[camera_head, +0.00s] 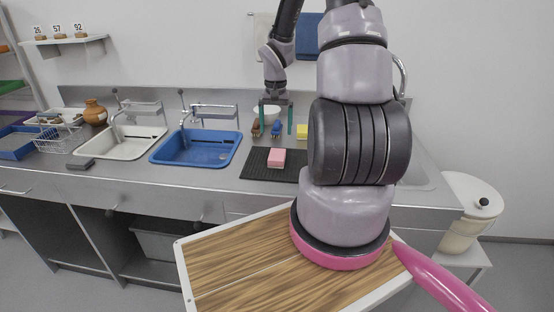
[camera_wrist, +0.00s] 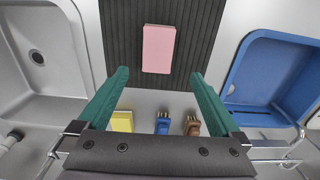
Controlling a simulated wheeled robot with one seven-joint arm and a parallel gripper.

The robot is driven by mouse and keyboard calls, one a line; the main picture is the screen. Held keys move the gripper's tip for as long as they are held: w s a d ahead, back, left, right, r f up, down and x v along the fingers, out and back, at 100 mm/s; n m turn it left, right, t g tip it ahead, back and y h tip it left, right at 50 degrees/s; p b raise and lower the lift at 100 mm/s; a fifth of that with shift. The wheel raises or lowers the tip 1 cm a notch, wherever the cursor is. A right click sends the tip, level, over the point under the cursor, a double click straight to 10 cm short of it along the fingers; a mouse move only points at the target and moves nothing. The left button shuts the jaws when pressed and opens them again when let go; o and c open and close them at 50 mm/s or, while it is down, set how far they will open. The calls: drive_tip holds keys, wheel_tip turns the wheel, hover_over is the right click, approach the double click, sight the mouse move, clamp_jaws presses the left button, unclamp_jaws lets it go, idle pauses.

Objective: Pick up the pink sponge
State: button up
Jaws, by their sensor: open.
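The pink sponge (camera_head: 276,158) lies on a black ribbed mat (camera_head: 254,165) on the counter. In the wrist view the pink sponge (camera_wrist: 158,49) is at the top middle, lying flat on the mat (camera_wrist: 118,30). My gripper (camera_head: 276,117) is open above the counter, behind the sponge in the head view. In the wrist view its green fingers (camera_wrist: 158,75) are spread wide, with the sponge beyond the tips and between their lines. Nothing is held.
A yellow sponge (camera_wrist: 122,121), a blue brush (camera_wrist: 163,122) and a brown brush (camera_wrist: 192,124) lie under my gripper. A blue sink basin (camera_head: 204,150) stands left of the mat, with a white basin (camera_head: 121,145) farther left. A white bowl (camera_head: 266,114) is behind.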

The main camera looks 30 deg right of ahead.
hover_over(277, 154)
drive_tip(key=f, duration=0.5)
drive_tip(key=shift+w+f, duration=0.25)
drive_tip(key=shift+f, duration=0.1)
drive_tip(key=shift+s+f, duration=0.15)
drive_tip(key=shift+f, duration=1.25)
drive_tip(key=shift+s+f, duration=0.1)
drive_tip(key=shift+f, duration=1.25)
drive_tip(key=c, duration=1.5)
drive_tip(key=shift+o, duration=0.2)
wheel_tip(277, 154, up, 10)
drive_tip(key=shift+r, duration=0.1)
